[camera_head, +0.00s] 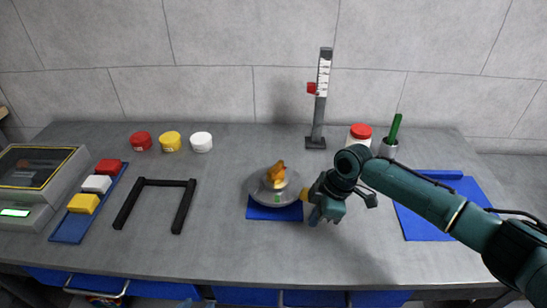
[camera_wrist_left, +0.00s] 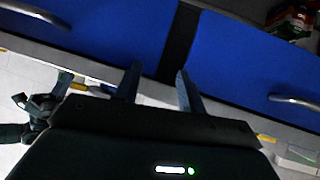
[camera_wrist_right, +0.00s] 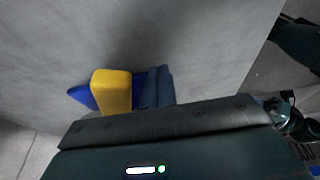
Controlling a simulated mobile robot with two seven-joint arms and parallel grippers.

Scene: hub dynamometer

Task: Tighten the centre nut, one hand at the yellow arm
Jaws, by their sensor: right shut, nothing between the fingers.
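The grey round hub (camera_head: 262,197) stands on a blue base plate (camera_head: 258,213) at mid-table, with an orange-gold piece (camera_head: 276,174) on top at its centre, probably the centre nut. The yellow arm (camera_head: 305,194) sticks out at the hub's right side; its yellow end (camera_wrist_right: 110,92) looms large in the right wrist view. My right gripper (camera_wrist_right: 157,84) is shut and empty, beside the yellow end; contact is unclear. In the head view it (camera_head: 316,215) is just right of the hub. My left gripper (camera_wrist_left: 157,78) is open and empty, low before the table's front edge.
A black U-shaped frame (camera_head: 155,183) and a blue tray (camera_head: 72,228) with coloured blocks lie left. Jars (camera_head: 170,141) stand behind. A scaled post (camera_head: 320,100) rises behind the hub. A red-lidded jar (camera_head: 360,132), a cup (camera_head: 388,149) and a blue mat (camera_head: 420,226) are right.

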